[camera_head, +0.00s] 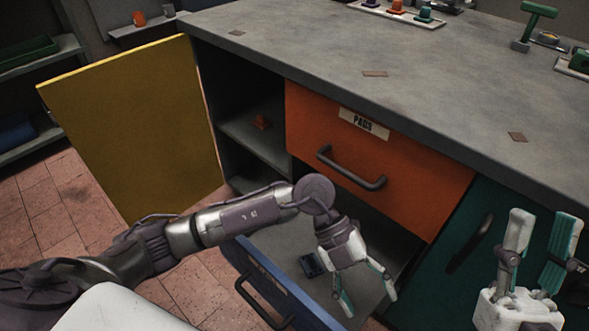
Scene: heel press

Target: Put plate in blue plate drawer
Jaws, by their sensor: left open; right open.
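The blue drawer (283,292) is pulled open below the orange drawer, with a dark handle on its front. A small dark blue plate-like piece (311,265) lies on the drawer's grey floor, left of my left gripper; I cannot tell for sure that it is the plate. My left gripper (368,300) is open and points down over the right part of the drawer, apart from that piece, with nothing visible between its fingers. My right gripper (544,220) is open and empty, fingers up, in front of the green cabinet front.
The orange drawer (400,165) labelled PADS is shut above.

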